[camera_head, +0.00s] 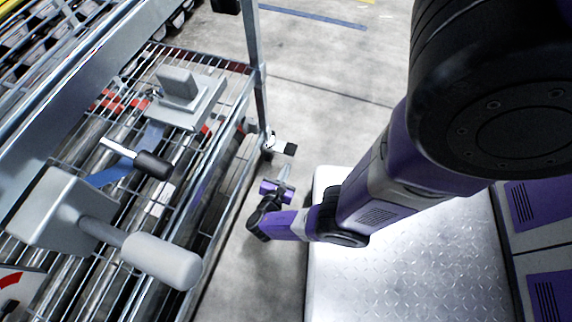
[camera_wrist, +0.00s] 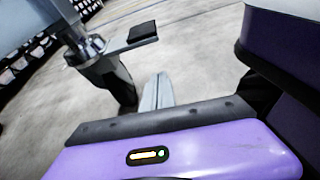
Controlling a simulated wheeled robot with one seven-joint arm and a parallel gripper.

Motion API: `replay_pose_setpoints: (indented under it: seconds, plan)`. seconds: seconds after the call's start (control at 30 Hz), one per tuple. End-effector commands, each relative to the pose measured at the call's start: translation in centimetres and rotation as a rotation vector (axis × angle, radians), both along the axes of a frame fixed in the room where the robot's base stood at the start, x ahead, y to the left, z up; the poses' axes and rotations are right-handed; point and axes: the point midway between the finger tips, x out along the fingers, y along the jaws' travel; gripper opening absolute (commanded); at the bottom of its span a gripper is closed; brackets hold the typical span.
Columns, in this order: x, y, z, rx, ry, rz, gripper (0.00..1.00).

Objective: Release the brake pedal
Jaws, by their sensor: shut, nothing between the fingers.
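The brake pedal (camera_head: 290,149) is a small dark pad on a metal arm, sticking out to the right from the caster at the foot of the cart's corner post. In the wrist view the pedal (camera_wrist: 142,32) is a grey plate with a black pad, left of and beyond my fingertips. The caster (camera_wrist: 105,72) is below it, with its wheel partly shown. My gripper (camera_head: 286,170) is low over the floor, just on the near side of the pedal. Its fingers (camera_wrist: 158,88) are shut, empty and apart from the pedal.
The wire-shelf cart (camera_head: 258,90) fills the left, with grey handles (camera_head: 165,261) and metal blocks on it. My white base plate is at the lower right. Bare concrete floor (camera_head: 330,110) lies beyond the pedal and to its right.

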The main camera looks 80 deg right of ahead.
Motion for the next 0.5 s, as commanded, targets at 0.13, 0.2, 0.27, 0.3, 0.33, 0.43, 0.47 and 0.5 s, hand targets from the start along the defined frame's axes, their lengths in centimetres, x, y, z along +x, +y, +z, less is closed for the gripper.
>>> replay_pose_setpoints:
  seconds: [0.13,0.2,0.27,0.3,0.33,0.43,0.47,0.5]
  plan:
    - [0.8,2.5,1.5,0.0,-0.001,0.006,0.0]
    - [1.1,3.7,2.0,0.0,-0.001,0.006,0.0]
    - [1.4,4.7,2.3,0.0,-0.002,0.007,0.0]
    - [1.5,5.3,2.5,-0.001,-0.001,0.005,0.0]
    - [1.6,5.8,2.6,-0.001,-0.001,0.006,0.0]
    - [1.8,6.9,2.9,0.0,-0.001,0.004,0.0]
    - [1.8,7.1,3.0,0.0,-0.001,0.004,0.0]
    - [1.9,7.4,3.0,0.0,-0.001,0.003,0.0]
